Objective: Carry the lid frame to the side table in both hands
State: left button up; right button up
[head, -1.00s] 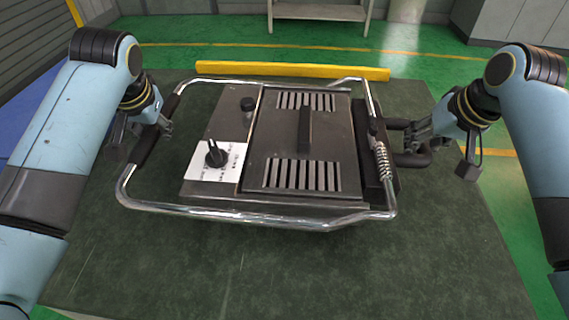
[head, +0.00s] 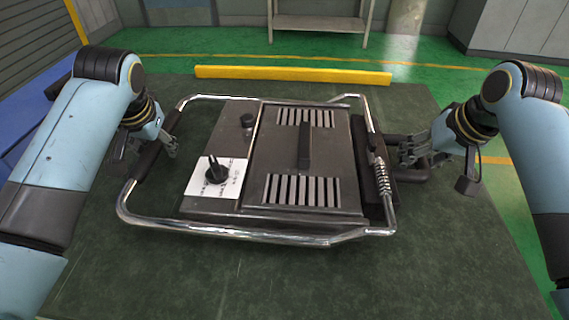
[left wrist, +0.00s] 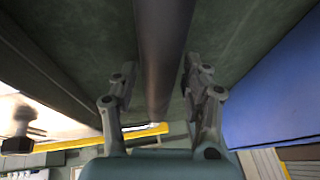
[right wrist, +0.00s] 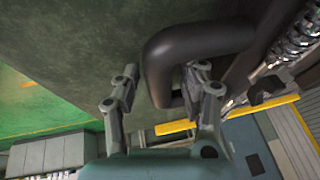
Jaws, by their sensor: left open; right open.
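The lid frame is a bright chrome tube frame (head: 300,239) around a dark grey vented panel (head: 330,150) with a black knob and a white dial plate. It appears to lie level on a dark green table top (head: 250,280). My left gripper (head: 168,146) is at its left black grip (head: 148,160). In the left wrist view the grip tube (left wrist: 163,50) runs between the open fingers (left wrist: 160,90). My right gripper (head: 410,155) is at the right black handle (head: 415,174). In the right wrist view the handle's bend (right wrist: 165,60) is between the open fingers (right wrist: 160,88).
A yellow bar (head: 290,74) lies along the table's far edge. A pale metal stand (head: 318,22) stands on the green floor beyond it; I cannot tell whether it is the side table. Grey cabinets (head: 515,30) are at the back right. The table's front is clear.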

pick_arm(q)
jog(key=shift+r, duration=0.1)
pick_arm(e)
jog(key=shift+r, duration=0.15)
pick_arm(q)
jog(key=v, duration=1.1)
jog(key=shift+s+r, duration=0.15)
jog(key=shift+r, duration=0.2)
pick_arm(e)
jog(key=v, duration=1.1)
jog(key=shift+s+r, duration=0.15)
jog(key=shift+r, duration=0.2)
pick_arm(q)
jog(key=shift+d, duration=0.1)
